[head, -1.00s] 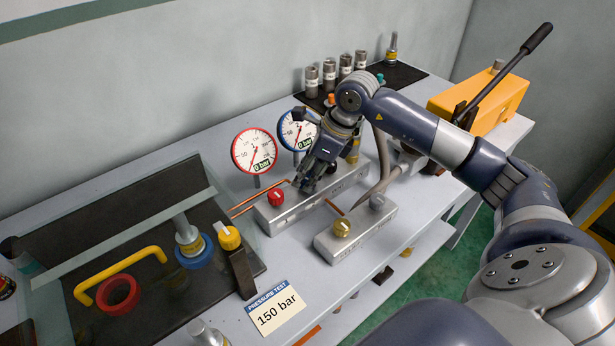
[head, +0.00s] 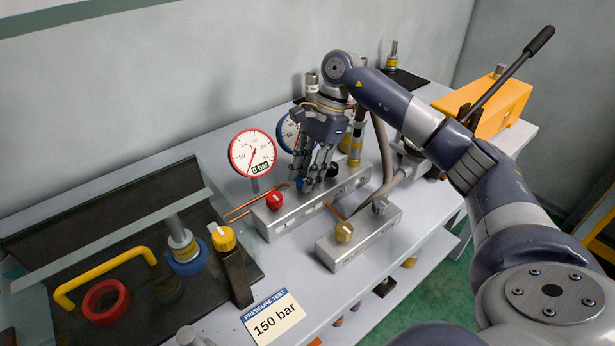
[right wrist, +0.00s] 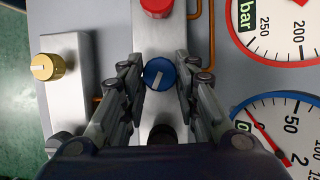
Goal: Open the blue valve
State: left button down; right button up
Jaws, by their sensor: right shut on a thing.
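The blue valve (right wrist: 160,74) is a round blue knob with a white pointer line on a grey metal block (right wrist: 152,35). In the right wrist view it sits between the two fingers of my right gripper (right wrist: 161,80), which are shut on it. In the head view the right gripper (head: 308,183) points down over the block (head: 283,218), and only a bit of the blue knob shows between the fingers. The blue-rimmed gauge (right wrist: 277,130) stands beside the block, partly hidden by the gripper in the head view. My left gripper is not in view.
A red knob (head: 274,201) is on the same block. A second block has a yellow knob (head: 344,231) and a grey knob (head: 380,205). A red-rimmed gauge (head: 252,153) reads 0 bar. A sign (head: 272,316) reads 150 bar. An orange pump (head: 493,101) stands at the back right.

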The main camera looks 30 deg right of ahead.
jog(key=shift+w+n+g+h+b, duration=0.15)
jog(key=shift+n+g+b, duration=0.15)
jog(key=shift+n, duration=0.5)
jog(key=shift+w+n+g+h+b, duration=0.15)
jog(key=shift+n+g, duration=0.15)
jog(key=shift+n, duration=0.5)
jog(key=shift+s, duration=0.1)
jog(key=o, duration=1.1)
jog(key=shift+c, duration=0.2)
jog(key=shift+r, duration=0.15)
jog(key=v, duration=1.1)
jog(key=shift+d+r, duration=0.2)
jog(key=shift+r, duration=0.1)
jog(key=shift+w+r, duration=0.1)
jog(key=shift+w, duration=0.1)
